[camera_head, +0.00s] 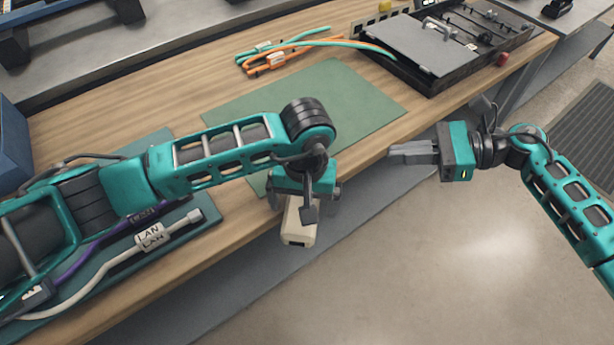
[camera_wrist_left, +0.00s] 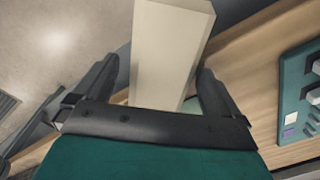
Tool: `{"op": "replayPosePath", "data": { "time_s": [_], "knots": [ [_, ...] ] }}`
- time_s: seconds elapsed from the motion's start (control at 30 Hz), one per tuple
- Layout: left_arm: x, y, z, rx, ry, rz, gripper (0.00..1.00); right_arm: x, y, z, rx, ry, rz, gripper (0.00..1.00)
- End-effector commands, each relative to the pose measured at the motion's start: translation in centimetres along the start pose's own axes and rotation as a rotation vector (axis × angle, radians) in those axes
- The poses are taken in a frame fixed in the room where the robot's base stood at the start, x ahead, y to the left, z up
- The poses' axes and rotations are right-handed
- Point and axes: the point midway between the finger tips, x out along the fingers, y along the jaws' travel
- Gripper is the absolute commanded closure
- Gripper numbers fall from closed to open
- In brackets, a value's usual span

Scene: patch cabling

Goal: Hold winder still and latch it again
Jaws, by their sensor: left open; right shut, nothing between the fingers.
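A beige block-shaped piece (camera_head: 300,222) with a dark slot at its near end shows at the bench's front edge; it may be the winder, but I cannot tell for sure. It also shows in the left wrist view (camera_wrist_left: 168,50). My left gripper (camera_head: 303,195) is open, with its fingers on either side of this piece; a gap shows beside it. My left wrist hides its upper part in the head view, and no latch can be made out. My right gripper (camera_head: 392,153) is shut and empty, off the bench's front edge, to the right of the piece.
A green mat (camera_head: 345,95) lies bare on the wooden bench. Orange and teal cables (camera_head: 275,58) lie behind it. A black case (camera_head: 428,82) with a grey panel stands at the back right.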

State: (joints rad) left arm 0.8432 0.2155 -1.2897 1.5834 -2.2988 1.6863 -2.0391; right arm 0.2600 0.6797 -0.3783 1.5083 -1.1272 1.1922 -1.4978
Motion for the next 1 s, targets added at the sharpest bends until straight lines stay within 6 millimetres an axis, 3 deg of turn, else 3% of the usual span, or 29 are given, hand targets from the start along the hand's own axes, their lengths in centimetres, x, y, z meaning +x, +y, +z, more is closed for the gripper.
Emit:
{"op": "replayPosePath", "data": {
  "time_s": [0.27,0.7,1.0],
  "knots": [
    [-1.0,0.0,-0.1,0.001,0.004,0.001,0.02,0.0,0.0,0.0,0.000,0.000,0.000,1.00],
    [-9.6,0.0,-0.1,0.001,0.005,0.000,0.02,0.0,0.0,0.0,0.000,0.000,0.000,1.00],
    [-12.0,0.0,0.0,0.000,0.001,0.000,0.02,0.0,0.0,0.0,0.000,0.000,0.000,1.00]
  ]
}}
